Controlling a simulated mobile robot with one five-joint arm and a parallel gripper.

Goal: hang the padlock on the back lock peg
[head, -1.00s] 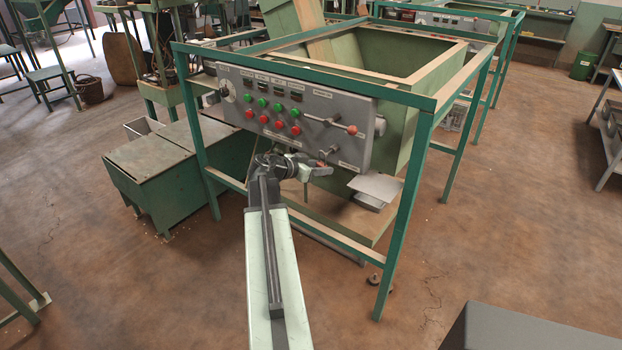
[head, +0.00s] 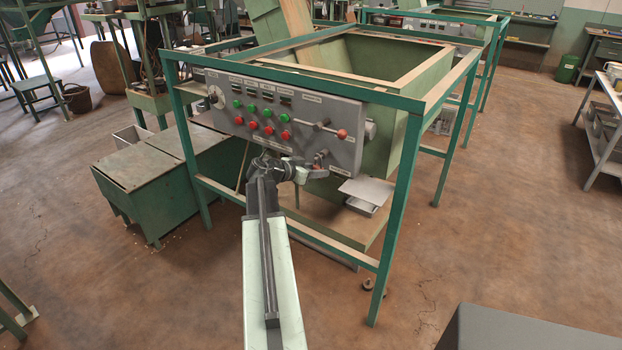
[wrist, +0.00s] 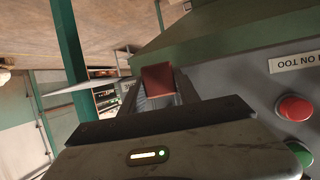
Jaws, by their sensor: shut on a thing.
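My gripper (head: 312,168) is at the lower right part of the grey control panel (head: 350,158), close to its face. In the wrist view my gripper (wrist: 160,98) is shut on a reddish-brown block, the padlock (wrist: 159,79). Its shackle does not show clearly. In the head view the padlock is small and mostly hidden at the gripper's end. A short peg-like fitting sits low on the panel right by the gripper; I cannot tell whether the padlock touches it. I cannot single out the back lock peg.
A lever with a red ball (head: 342,134) sticks out above the gripper. Red and green buttons (head: 268,122) line the panel to the left. The green frame (head: 393,200) stands around the hopper, and a white tray (head: 366,192) sits below right. Floor at right is open.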

